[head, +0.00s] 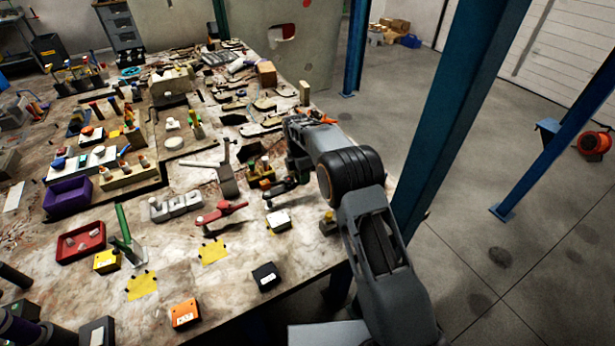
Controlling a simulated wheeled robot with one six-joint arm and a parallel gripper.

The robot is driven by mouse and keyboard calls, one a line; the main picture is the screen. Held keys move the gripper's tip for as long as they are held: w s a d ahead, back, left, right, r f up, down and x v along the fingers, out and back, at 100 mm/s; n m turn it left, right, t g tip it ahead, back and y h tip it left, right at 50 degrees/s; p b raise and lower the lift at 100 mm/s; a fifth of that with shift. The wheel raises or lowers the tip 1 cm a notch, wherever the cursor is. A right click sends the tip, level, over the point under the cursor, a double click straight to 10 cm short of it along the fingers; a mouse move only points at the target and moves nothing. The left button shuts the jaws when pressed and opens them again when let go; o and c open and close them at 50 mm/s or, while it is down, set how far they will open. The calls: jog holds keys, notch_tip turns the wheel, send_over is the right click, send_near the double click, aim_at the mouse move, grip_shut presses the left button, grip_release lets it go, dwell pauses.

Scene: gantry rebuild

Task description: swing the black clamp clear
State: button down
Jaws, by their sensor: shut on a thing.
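The black clamp (277,189) lies low near the right part of the cluttered table, its dark arm running toward my gripper. My gripper (299,178) reaches down from my arm at the clamp's right end. It appears shut on that end of the black clamp. The fingertips are small, dark and partly hidden by my wrist, so the exact hold is hard to make out.
A red clamp (221,212) lies to the left, and a grey upright-handled clamp (226,175) stands beyond it. A white-topped block (278,220) sits just in front. A small brass-topped block (328,222) is near the table's right edge. A blue post (455,120) stands to the right.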

jog(key=shift+a, duration=0.1)
jog(key=c, duration=1.1)
grip_release()
jog(key=r, duration=0.4)
jog(key=w+r, duration=0.1)
jog(key=r, duration=0.4)
jog(key=w+a+r+p, duration=0.1)
jog(key=r, duration=0.3)
jog(key=shift+w+r, duration=0.2)
jog(key=shift+r, duration=0.1)
